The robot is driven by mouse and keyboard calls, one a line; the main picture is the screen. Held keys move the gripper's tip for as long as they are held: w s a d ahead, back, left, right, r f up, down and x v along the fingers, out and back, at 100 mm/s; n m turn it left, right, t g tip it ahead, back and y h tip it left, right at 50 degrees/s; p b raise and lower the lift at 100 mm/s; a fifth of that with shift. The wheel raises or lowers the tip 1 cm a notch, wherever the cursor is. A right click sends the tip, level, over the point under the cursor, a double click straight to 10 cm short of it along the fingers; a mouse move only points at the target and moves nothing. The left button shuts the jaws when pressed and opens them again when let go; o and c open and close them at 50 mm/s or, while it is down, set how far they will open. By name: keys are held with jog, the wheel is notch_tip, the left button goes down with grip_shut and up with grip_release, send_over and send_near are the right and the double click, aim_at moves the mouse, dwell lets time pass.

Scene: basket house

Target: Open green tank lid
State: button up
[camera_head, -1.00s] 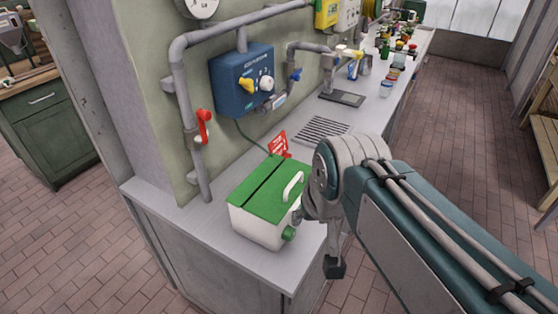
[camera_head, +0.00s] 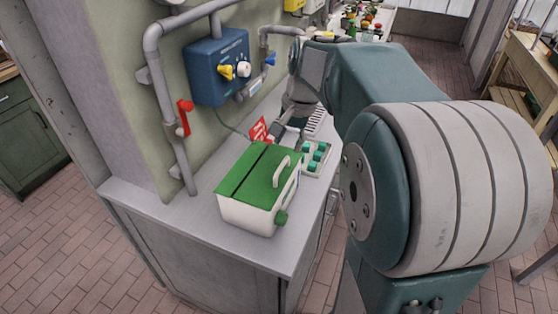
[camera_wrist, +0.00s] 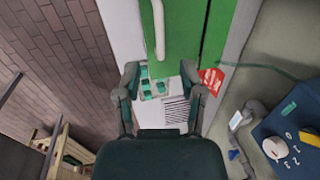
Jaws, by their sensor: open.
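The tank is a white box (camera_head: 246,216) with a green lid (camera_head: 250,178) at the near end of the grey counter. The lid looks closed. A white bar handle (camera_head: 281,171) stands on its right part. My gripper (camera_head: 284,132) is just beyond the tank's far end, partly hidden by my own arm. In the wrist view my gripper (camera_wrist: 160,72) is open and empty, its fingers spread apart. The green lid (camera_wrist: 184,35) and white handle (camera_wrist: 158,25) lie ahead of the fingertips; the handle lines up with the gap between them and appears apart from both.
A small holder with green-topped items (camera_head: 316,157) stands beside the tank's far right. A red sign (camera_head: 259,129) is behind the tank. Pipes with a red valve handle (camera_head: 184,117) and a blue control box (camera_head: 218,68) are on the wall. The counter's near left is clear.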

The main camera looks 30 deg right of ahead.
aim_at(281, 166)
jog(key=f, duration=0.5)
jog(key=w+a+f, duration=0.1)
jog(key=f, duration=0.1)
jog(key=shift+w+f, duration=0.1)
jog(key=shift+f, duration=0.1)
grip_shut()
